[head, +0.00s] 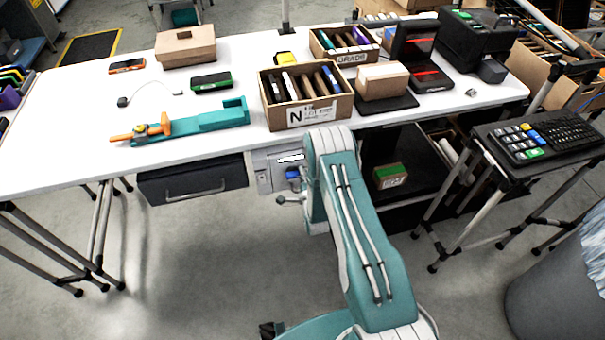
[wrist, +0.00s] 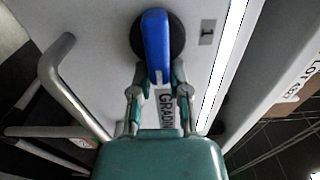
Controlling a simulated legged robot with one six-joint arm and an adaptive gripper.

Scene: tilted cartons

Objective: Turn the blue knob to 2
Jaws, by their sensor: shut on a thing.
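The blue knob (wrist: 156,42) is a long bar on a round black base, set on a grey panel (wrist: 200,12). My gripper (wrist: 158,78) is shut on the lower end of the knob in the wrist view. The bar runs nearly upright in that picture. A small grey tag marked 1 (wrist: 207,39) is right of the knob; I see no 2. A label reading "GRADIN" (wrist: 167,108) shows between my fingers, partly hidden. In the head view the knob (head: 292,173) is on the panel under the table, left of my arm, which hides part of the panel.
A metal handle (wrist: 68,85) juts out left of the knob. A drawer (head: 193,181) is left of the panel under the white table (head: 60,140). An open dark shelf bay with a green-topped box (head: 390,176) is to the right. A keyboard stand (head: 535,140) is farther right.

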